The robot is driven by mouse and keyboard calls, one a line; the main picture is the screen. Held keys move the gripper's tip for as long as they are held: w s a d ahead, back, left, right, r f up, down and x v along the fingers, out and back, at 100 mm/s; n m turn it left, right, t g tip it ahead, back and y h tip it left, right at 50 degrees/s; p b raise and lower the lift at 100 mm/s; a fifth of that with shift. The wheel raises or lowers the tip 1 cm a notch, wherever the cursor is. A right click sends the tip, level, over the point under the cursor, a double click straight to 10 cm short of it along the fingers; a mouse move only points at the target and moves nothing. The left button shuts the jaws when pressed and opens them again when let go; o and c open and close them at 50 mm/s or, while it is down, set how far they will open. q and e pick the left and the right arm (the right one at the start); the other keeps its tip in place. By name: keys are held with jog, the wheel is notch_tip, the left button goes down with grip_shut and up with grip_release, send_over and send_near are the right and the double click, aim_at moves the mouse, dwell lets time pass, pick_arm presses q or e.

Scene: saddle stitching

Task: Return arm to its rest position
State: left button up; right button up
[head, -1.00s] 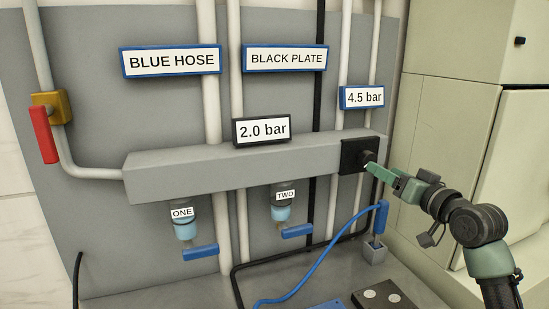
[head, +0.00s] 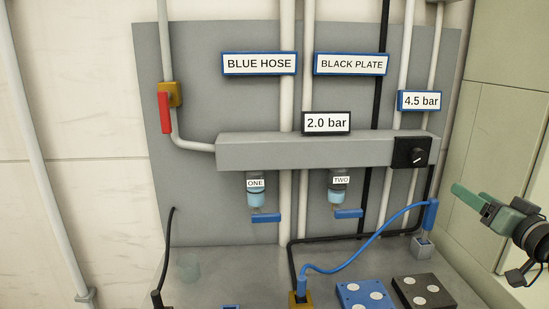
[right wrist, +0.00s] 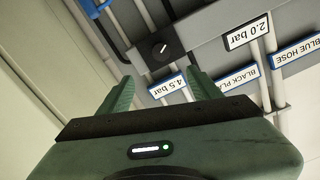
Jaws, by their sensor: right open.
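My right gripper (head: 468,199) is at the right side of the head view, to the right of the black knob plate (head: 403,160) and apart from it. In the right wrist view its two green fingers (right wrist: 160,93) stand apart with nothing between them. The black knob plate with its dial (right wrist: 160,48) shows beyond the fingers in that view. My left gripper is not in view.
A grey manifold (head: 300,152) runs across the wall panel. The blue hose (head: 365,243) ends in a blue handle (head: 431,214) close to my right gripper. A blue plate (head: 352,301) and a black plate (head: 440,302) lie below. Open space lies around the gripper.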

jog(key=s+a+f+n+g, duration=0.1)
jog(key=s+a+f+g, duration=0.3)
jog(key=f, duration=0.6)
jog(key=s+a+f+n+g, duration=0.1)
jog(key=s+a+f, duration=0.3)
jog(key=f, duration=0.6)
jog(key=s+a+f+n+g, duration=0.1)
jog(key=s+a+f+g, duration=0.2)
jog(key=a+f, duration=0.5)
jog(key=s+a+f+n+g, duration=0.15)
jog(key=s+f, duration=0.25)
jog(key=s, duration=0.4)
jog(key=s+a+f+g+h, duration=0.1)
jog(key=s+a+f+g, duration=0.2)
jog(key=s+f, duration=0.35)
jog(key=s+a+f+g, duration=0.2)
jog(key=s+a+f, duration=0.1)
jog(key=s, duration=0.6)
notch_tip(320, 180, down, 28)
jog(key=s+g, duration=0.1)
jog(key=s, duration=0.2)
jog(key=s+d+f+g, duration=0.1)
jog(key=s+d+f, duration=0.2)
jog(key=s+f, duration=1)
jog(key=shift+s+d+f+n+h, duration=0.3)
jog(key=shift+s+n, duration=0.05)
jog(key=shift+s, duration=0.75)
